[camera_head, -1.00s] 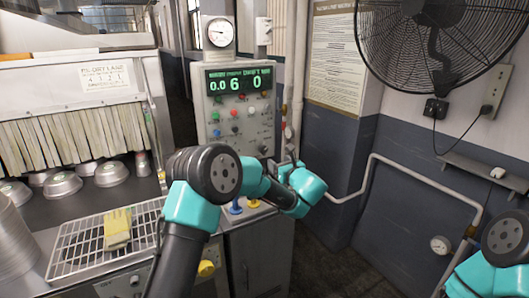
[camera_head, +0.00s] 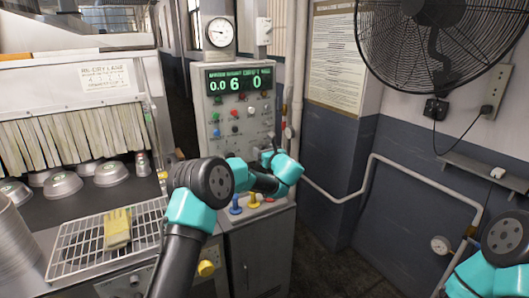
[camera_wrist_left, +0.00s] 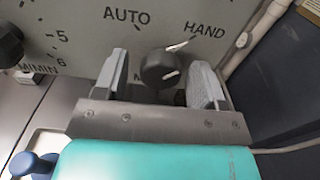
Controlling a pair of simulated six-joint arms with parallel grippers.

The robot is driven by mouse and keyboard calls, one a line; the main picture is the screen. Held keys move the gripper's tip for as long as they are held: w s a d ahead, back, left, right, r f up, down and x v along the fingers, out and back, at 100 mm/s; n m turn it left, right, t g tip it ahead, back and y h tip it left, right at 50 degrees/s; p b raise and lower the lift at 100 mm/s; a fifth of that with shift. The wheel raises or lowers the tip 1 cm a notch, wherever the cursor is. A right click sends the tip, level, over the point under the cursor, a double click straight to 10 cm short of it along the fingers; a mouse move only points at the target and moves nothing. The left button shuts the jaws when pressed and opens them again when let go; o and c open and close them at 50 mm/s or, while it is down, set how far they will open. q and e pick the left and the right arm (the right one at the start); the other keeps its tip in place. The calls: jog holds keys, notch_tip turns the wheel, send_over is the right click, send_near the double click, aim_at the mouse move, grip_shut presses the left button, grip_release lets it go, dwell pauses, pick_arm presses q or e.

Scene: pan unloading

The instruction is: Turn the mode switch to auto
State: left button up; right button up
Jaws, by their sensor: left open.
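The mode switch (camera_wrist_left: 160,70) is a black round knob on the grey control panel, seen in the left wrist view. Its white pointer mark slants up and right toward the HAND label (camera_wrist_left: 204,30); the AUTO label (camera_wrist_left: 127,17) is at the upper left. My left gripper (camera_wrist_left: 163,72) is open, with one finger on each side of the knob. I see no clear contact. In the head view, my left gripper (camera_head: 270,150) is at the panel's lower right, and the switch cannot be made out there. My right gripper is out of view.
The control panel (camera_head: 214,152) has a green display, several coloured buttons and a gauge (camera_head: 220,32) on top. A wire rack (camera_head: 75,250) with a yellow glove (camera_head: 117,229) is at left. A pipe runs right of the panel.

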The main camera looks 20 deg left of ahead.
pick_arm(q)
jog(key=c, duration=0.9)
jog(key=shift+n, duration=0.5)
jog(key=n, duration=1.6)
jog(key=shift+d+r+n, duration=0.1)
jog(key=shift+n, duration=0.3)
